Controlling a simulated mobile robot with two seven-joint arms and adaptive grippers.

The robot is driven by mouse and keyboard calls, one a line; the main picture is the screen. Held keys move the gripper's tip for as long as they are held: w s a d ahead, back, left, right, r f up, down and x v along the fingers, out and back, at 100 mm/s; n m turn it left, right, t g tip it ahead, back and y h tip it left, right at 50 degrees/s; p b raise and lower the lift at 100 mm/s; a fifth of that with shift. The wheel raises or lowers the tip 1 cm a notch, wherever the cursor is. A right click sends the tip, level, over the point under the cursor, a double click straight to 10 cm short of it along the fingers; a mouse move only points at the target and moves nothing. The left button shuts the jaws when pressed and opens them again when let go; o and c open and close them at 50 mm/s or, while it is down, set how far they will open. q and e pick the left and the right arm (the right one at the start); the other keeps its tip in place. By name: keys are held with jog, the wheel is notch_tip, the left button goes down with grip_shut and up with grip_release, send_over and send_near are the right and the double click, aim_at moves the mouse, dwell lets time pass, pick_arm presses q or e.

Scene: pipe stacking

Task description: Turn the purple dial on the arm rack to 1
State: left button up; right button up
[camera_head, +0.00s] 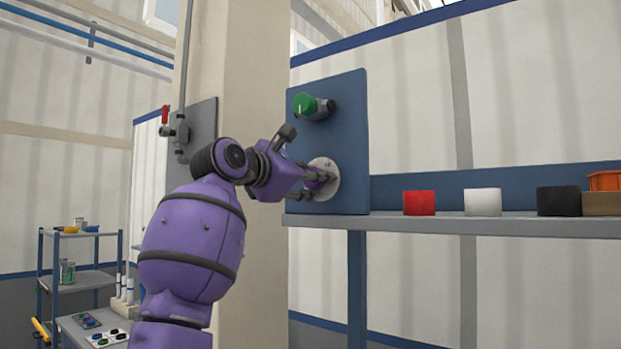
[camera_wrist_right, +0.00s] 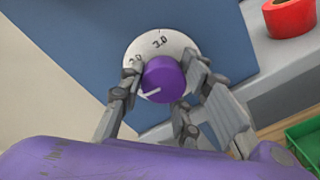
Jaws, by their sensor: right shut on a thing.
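The purple dial (camera_wrist_right: 163,79) sits on a white round scale plate (camera_wrist_right: 183,44) on the blue panel (camera_head: 347,120). In the right wrist view the scale shows "3.0" at the top and a partly hidden number to its left. A white pointer line on the dial points to the lower left. My right gripper (camera_head: 318,183) reaches the dial from the left in the head view. In the right wrist view its fingers (camera_wrist_right: 167,85) are shut around the dial's sides. The rest of the scale is hidden by the fingers and dial. My left gripper is not in view.
A green knob (camera_head: 305,106) sits above on the same panel. A grey shelf (camera_head: 450,224) to the right holds red (camera_head: 419,203), white (camera_head: 482,202) and black (camera_head: 559,201) cylinders and an orange bin (camera_head: 604,181). A red-handled valve (camera_head: 166,115) is on the pillar.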

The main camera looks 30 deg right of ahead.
jog(key=shift+s+a+r+n, duration=0.1)
jog(key=shift+s+r+n, duration=0.15)
jog(key=shift+r, duration=0.3)
dwell(2.8)
jog(key=o, duration=0.8)
jog(key=shift+o, duration=1.4)
jog(key=shift+w+f, duration=0.15)
jog(key=shift+w, duration=0.05)
jog(key=shift+s+a+f, duration=0.1)
jog(key=shift+s+f, duration=0.05)
jog(key=v, duration=1.2)
